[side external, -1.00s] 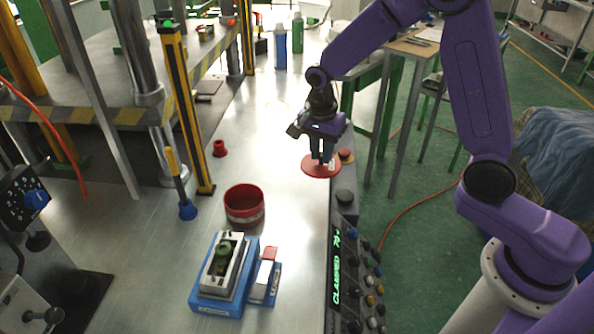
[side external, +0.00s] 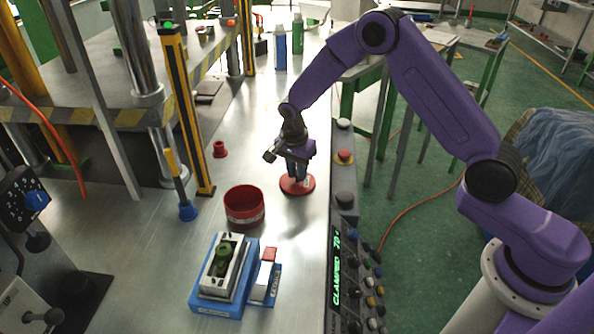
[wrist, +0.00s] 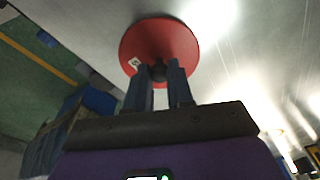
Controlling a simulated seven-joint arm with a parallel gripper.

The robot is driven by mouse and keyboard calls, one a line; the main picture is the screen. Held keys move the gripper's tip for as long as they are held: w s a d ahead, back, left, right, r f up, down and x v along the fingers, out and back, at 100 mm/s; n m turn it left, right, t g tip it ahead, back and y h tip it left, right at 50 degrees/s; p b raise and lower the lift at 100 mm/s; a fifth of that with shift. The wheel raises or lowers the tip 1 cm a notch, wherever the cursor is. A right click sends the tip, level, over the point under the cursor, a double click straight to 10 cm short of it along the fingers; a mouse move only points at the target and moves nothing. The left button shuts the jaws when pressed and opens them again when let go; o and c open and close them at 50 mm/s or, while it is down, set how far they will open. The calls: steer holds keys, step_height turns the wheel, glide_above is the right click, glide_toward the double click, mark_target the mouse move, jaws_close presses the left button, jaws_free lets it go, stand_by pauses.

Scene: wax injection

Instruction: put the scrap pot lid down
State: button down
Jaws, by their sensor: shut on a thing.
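The scrap pot lid (side external: 297,186) is a flat red disc with a dark knob and a small pale label. My gripper (side external: 295,176) is shut on its knob, above the bench to the right of the pot. The wrist view shows the red lid (wrist: 158,45) in front of my two fingers (wrist: 160,82), which close on the dark knob. The lid looks level and at or very near the bench top; I cannot tell whether it touches. The red scrap pot (side external: 244,207) stands open on the bench, apart from the lid.
A blue fixture (side external: 225,275) stands in front of the pot. A control panel (side external: 345,260) reading "CLAMPED" runs along the bench's right edge. A blue-ended tool (side external: 187,210) with a yellow handle and a small red cup (side external: 219,150) are left. Bare bench lies behind the lid.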

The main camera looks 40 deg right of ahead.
mark_target(294, 184)
steer(key=shift+f, duration=0.3)
steer(key=c, duration=1)
jaws_free()
step_height(294, 184, up, 12)
steer(key=a, duration=0.1)
steer(key=s+a+r+n, duration=0.35)
steer(key=s+n, duration=0.25)
steer(key=s, duration=0.2)
steer(key=s+d+r+n+y, duration=0.1)
steer(key=s+d+n, duration=0.2)
steer(key=s+n, duration=0.7)
steer(key=s+d+r+n, duration=0.1)
steer(key=s+d+n, duration=0.3)
steer(key=s+n, duration=0.6)
steer(key=s, duration=1)
steer(key=shift+d+y, duration=0.15)
steer(key=shift+y, duration=0.25)
steer(key=shift+w, duration=0.1)
